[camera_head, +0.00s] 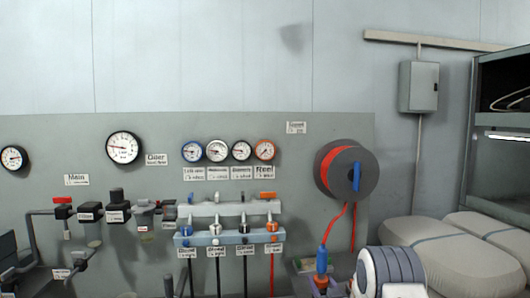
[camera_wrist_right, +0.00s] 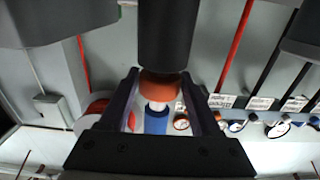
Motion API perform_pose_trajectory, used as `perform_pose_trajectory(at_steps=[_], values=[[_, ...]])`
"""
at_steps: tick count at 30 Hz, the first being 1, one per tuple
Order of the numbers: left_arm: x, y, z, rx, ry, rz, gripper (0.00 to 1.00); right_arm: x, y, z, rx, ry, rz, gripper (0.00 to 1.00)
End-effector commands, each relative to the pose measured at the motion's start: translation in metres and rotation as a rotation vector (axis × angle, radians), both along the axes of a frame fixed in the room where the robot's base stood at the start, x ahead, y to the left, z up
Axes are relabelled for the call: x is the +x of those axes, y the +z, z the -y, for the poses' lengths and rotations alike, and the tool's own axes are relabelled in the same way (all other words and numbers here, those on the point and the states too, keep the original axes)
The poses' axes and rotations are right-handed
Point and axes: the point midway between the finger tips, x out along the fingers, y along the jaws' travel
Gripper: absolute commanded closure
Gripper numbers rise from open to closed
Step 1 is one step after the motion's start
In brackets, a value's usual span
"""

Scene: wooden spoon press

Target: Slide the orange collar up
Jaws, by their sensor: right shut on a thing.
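The orange collar (camera_wrist_right: 160,88) shows in the right wrist view, around a pale stem between a black cylinder (camera_wrist_right: 165,35) and a blue part (camera_wrist_right: 157,120). My right gripper (camera_wrist_right: 160,80) has its two dark fingers on either side of the collar and is shut on it. In the head view a blue fitting (camera_head: 322,259) hangs from the red hose (camera_head: 335,228), and the right gripper (camera_head: 322,284) is just below it at the lower edge. The collar is mostly hidden there. My left gripper is not in view.
A dark hose reel (camera_head: 368,172) is on the grey panel (camera_head: 290,190) behind. Gauges and a manifold (camera_head: 205,238) with several hoses are to the left. Pale padded bags (camera_head: 455,255) and a shelf (camera_head: 500,150) are at the right.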

Motion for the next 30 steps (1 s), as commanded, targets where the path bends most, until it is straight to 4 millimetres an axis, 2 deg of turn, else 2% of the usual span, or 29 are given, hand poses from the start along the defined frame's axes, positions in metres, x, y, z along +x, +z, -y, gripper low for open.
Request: perform_pose_trajectory(at_steps=[30], values=[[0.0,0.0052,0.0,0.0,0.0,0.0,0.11,0.0,0.0097,0.0002,0.0,0.0,0.001,0.67]])
